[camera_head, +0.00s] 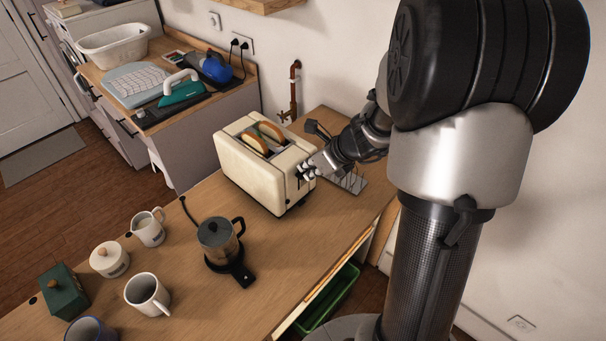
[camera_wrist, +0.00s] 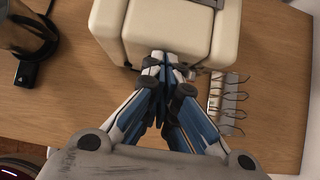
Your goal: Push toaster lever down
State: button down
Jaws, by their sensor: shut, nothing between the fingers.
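A cream toaster (camera_head: 258,172) stands on the wooden counter in the head view, with slices of bread (camera_head: 262,138) showing in its top slots. My gripper (camera_head: 303,173) is at the toaster's right end face, the side towards my arm. In the wrist view the toaster (camera_wrist: 180,35) fills the top middle, and my gripper (camera_wrist: 168,66) is shut and empty with its fingertips close against that end face. The lever is hidden behind my fingers, and I cannot tell whether they touch it.
A metal kettle (camera_head: 217,240) stands in front of the toaster, with a white mug (camera_head: 147,295) and a jug (camera_head: 148,228) to its left. A wire rack (camera_head: 348,181) lies right of the toaster, beneath my arm. The counter's front edge is near.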

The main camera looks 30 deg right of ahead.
jog(key=s+f+b, duration=0.2)
jog(key=f+b, duration=0.1)
jog(key=s+d+f+b, duration=0.1)
jog(key=f+b, duration=0.1)
dwell(0.9)
jog(key=shift+w, duration=0.1)
jog(key=v, duration=1.2)
jog(key=shift+a, duration=0.1)
